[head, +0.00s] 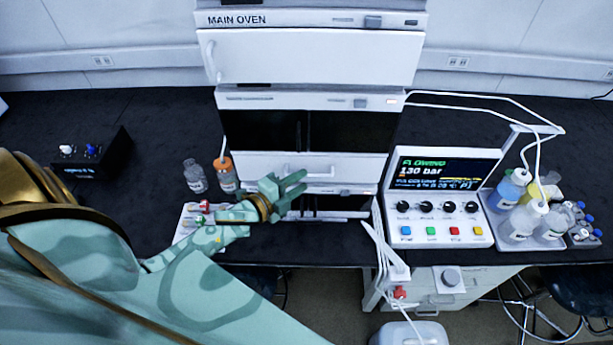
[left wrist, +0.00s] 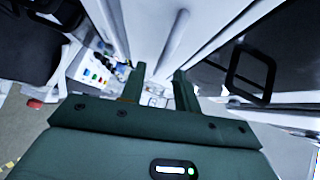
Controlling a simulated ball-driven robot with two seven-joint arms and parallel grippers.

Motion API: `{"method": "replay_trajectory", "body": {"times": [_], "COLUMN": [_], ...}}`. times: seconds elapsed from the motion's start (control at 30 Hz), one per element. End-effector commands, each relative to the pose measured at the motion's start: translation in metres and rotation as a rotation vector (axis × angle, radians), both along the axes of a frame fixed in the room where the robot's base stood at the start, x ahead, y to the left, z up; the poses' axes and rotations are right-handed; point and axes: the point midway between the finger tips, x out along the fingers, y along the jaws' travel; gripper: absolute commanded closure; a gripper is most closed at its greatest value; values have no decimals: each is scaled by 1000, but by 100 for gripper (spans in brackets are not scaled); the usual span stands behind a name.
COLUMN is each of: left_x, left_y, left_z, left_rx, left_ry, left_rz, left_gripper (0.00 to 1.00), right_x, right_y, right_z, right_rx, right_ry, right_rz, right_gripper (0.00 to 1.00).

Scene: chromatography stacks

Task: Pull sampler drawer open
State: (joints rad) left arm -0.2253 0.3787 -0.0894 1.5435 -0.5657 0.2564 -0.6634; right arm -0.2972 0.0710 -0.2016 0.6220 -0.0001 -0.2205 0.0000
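The sampler drawer (head: 270,166) appears to be the white front low in the instrument stack, beneath a dark window. A pale bar handle (left wrist: 173,42) runs along a white front in the left wrist view. My left gripper (head: 296,184) is in front of the lower stack in the head view and hides part of the drawer. In the left wrist view its two green fingers (left wrist: 159,72) are apart, with nothing clearly held between them. The near end of the bar lines up with the gap; I cannot tell whether the fingers are around it. My right gripper is not in view.
Two bottles (head: 227,176) stand left of the stack, near a small white tray (head: 186,228). A pump panel (head: 440,222) reading 130 bar and several bottles (head: 520,222) stand on the right. White tubing runs down the stack's right side. The dark bench (head: 150,185) is mostly clear on the left.

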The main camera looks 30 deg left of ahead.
Motion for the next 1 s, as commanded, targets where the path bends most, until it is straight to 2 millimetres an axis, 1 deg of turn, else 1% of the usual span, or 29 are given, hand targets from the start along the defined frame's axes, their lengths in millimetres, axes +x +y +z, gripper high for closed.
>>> {"method": "replay_trajectory", "body": {"times": [0.03, 0.1, 0.2, 0.33, 0.53, 0.57, 0.6, 0.67, 1.0], "left_x": [9, 18, 25, 29, 29, 29, 29, 29, 29], "left_y": [-2, -4, -6, -7, -7, -7, -7, -7, -8], "left_z": [0, -2, -4, -5, -5, -5, -5, -5, -5], "left_rx": [0, -1, -1, -1, -1, -1, -1, -1, -1], "left_ry": [-2, -1, -1, 1, 0, 0, 0, 0, 2], "left_rz": [1, 0, 1, 1, 0, 0, 0, 0, 0], "left_gripper": [68, 68, 68, 68, 68, 74, 85, 100, 100], "right_x": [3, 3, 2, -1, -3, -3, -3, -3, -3], "right_y": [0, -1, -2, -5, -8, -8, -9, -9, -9], "right_z": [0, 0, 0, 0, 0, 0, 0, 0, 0], "right_rx": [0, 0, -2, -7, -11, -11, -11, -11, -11], "right_ry": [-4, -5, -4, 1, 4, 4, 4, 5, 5], "right_rz": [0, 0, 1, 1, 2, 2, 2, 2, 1], "right_gripper": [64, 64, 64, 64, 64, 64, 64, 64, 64]}}
